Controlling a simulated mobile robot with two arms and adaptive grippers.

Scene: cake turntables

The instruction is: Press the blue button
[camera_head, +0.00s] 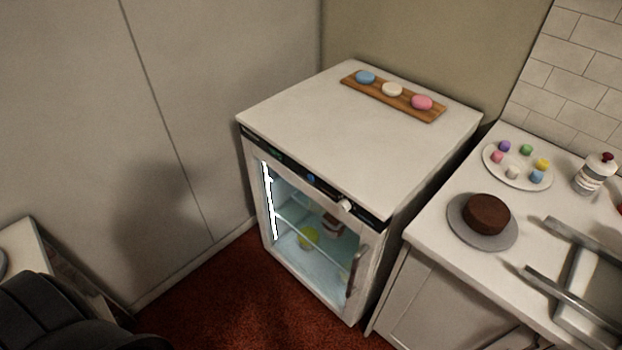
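Three round pieces sit in a row on a wooden board (386,97) on top of the white glass-door fridge (340,120): a blue one (365,77), a white one (392,90) and a pink one (422,103). I cannot tell whether they are buttons or sweets. A small blue spot (311,178) also shows on the fridge's dark front panel. Two spread grey metal bars at the right edge look like the fingers of my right gripper (536,245). They are apart and empty, away from the blue piece and the panel. My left gripper is not visible.
A round cake (487,213) stands on a grey turntable (466,238) on the right counter (432,224). A white knob (346,205) juts from the fridge panel. Most of the fridge top is clear.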

